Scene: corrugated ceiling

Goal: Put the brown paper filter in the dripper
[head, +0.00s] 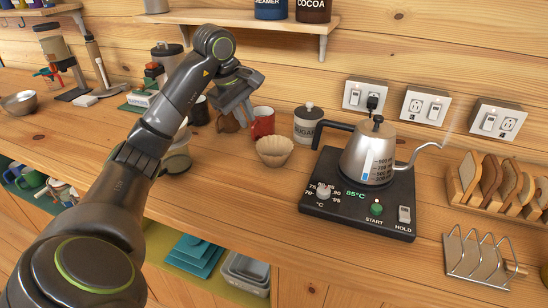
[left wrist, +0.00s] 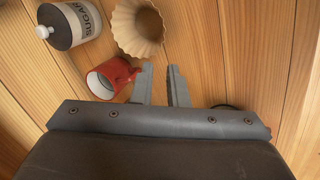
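The brown paper filter (head: 274,151) is a fluted, open-topped cup. It stands on the wooden counter in front of the sugar jar, and it shows at the top of the left wrist view (left wrist: 126,30). My left gripper (head: 246,108) is above the counter, up and left of the filter, near the red mug. In the left wrist view its two fingers (left wrist: 158,72) are apart with nothing between them, and the filter lies beyond their tips. A pale vessel (head: 177,162) sits partly behind my left arm; I cannot tell whether it is the dripper. My right gripper is not in view.
A red mug (head: 263,122) stands close to the left gripper, also in the wrist view (left wrist: 110,77). The sugar jar (head: 307,125) is behind the filter. The counter in front of the filter is clear.

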